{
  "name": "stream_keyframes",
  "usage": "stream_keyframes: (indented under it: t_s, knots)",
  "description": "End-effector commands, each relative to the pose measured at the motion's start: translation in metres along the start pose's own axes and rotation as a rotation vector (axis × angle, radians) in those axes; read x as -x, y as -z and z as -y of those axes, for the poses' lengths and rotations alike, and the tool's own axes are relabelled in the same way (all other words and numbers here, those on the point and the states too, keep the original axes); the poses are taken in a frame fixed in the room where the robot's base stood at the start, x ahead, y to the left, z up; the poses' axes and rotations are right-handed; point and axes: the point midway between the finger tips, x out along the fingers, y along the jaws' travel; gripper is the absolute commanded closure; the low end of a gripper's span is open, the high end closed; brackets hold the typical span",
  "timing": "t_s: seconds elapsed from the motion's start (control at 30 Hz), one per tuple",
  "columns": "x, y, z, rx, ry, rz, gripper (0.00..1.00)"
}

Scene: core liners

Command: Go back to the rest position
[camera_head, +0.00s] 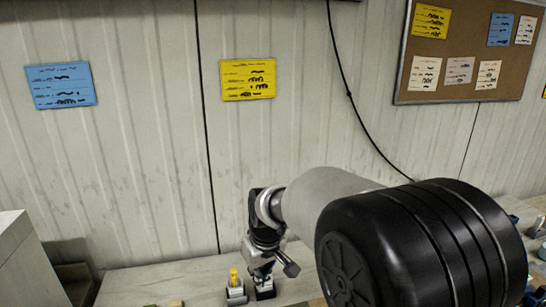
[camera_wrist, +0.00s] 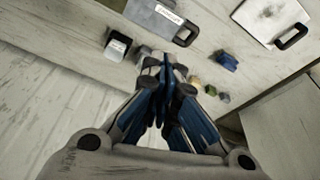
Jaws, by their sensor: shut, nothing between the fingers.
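My gripper (camera_wrist: 166,72) shows in the wrist view with its blue fingers closed together, and nothing is between them. It points toward a pale bench top (camera_wrist: 80,48) that holds several small objects, and it looks apart from them. In the head view my arm crosses the lower right, its large black joint nearest the camera. The fingertips cannot be made out clearly there, so the height above the bench is hard to judge.
A grey case with a handle (camera_wrist: 165,18) and a white-topped case (camera_wrist: 270,18) lie on the bench. A dark block with a white label (camera_wrist: 118,46) and a blue piece (camera_wrist: 227,62) are nearby. A corkboard (camera_head: 462,55) hangs on the wall.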

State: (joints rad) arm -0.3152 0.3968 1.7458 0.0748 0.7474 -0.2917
Motion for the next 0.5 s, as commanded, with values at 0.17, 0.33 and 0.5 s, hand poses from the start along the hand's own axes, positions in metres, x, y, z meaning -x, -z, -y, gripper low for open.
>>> stream_keyframes:
  t_s: [0.17, 0.33, 0.5]
  knots:
    - [0.056, -0.066, -0.021, -0.124, -0.04, -0.037, 1.0]
    - [0.092, -0.14, -0.025, -0.242, -0.077, -0.067, 1.0]
    - [0.106, -0.217, -0.019, -0.36, -0.117, -0.1, 1.0]
